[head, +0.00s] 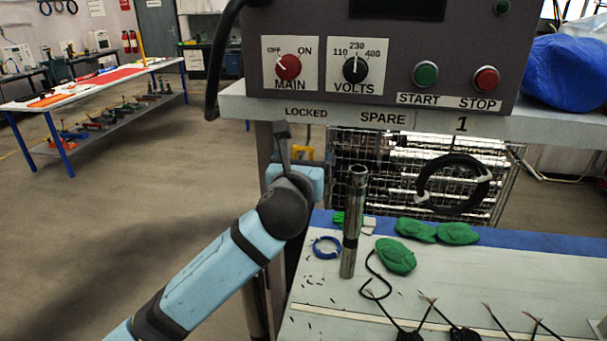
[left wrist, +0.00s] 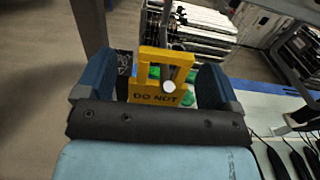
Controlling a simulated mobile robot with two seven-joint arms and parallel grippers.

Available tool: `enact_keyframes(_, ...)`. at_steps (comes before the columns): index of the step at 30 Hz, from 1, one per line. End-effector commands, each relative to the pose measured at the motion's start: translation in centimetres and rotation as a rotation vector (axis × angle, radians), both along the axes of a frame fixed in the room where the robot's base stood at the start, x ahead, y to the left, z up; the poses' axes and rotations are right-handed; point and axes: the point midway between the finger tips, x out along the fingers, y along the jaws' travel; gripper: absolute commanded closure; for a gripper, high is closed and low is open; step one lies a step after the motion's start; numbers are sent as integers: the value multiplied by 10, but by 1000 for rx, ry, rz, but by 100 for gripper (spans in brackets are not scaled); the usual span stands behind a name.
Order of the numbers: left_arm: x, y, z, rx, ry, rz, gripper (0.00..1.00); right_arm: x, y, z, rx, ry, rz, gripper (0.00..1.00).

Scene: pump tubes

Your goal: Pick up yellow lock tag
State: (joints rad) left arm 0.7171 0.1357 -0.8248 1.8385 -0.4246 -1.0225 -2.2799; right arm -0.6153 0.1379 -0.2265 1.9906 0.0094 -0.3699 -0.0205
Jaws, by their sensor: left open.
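The yellow lock tag (left wrist: 148,88) shows in the left wrist view as an upright yellow frame with "DO NOT" on its lower plate. A small part of the yellow tag (head: 303,152) shows in the head view below the "LOCKED" label, mostly hidden by my gripper. My left gripper (head: 297,166) is at the tag. Its two dark blue fingers stand open on either side of the tag in the left wrist view (left wrist: 155,84). I see a gap at the left finger; contact at the right is unclear. My right gripper is not in view.
A control panel (head: 392,48) with knobs and buttons sits on a ledge (head: 345,114) above the tag. A workbench (head: 330,292) at right holds a metal tube (head: 353,222), green cloths (head: 396,255) and black cables (head: 376,292). Open floor (head: 130,220) lies to the left.

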Motion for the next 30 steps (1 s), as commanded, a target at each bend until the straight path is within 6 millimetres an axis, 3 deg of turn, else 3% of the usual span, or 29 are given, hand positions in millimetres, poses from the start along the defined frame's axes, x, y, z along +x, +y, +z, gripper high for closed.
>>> enact_keyframes(5, 0, 0, 0, 0, 0, 0, 13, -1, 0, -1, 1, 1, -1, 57)
enact_keyframes(8, 0, 0, 0, 0, 0, 0, 31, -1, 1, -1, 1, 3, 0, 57)
enact_keyframes(12, 0, 0, 0, 0, 0, 0, 63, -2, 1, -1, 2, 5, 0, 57)
enact_keyframes(13, 0, 0, 0, 0, 0, 0, 67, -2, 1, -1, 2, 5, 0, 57)
enact_keyframes(22, 0, 0, 1, 0, -1, 0, 67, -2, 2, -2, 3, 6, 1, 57)
enact_keyframes(28, 0, 0, 14, 0, -4, 1, 67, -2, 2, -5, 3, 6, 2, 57)
enact_keyframes(30, -8, 1, 14, 0, -1, 0, 67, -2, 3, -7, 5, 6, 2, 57)
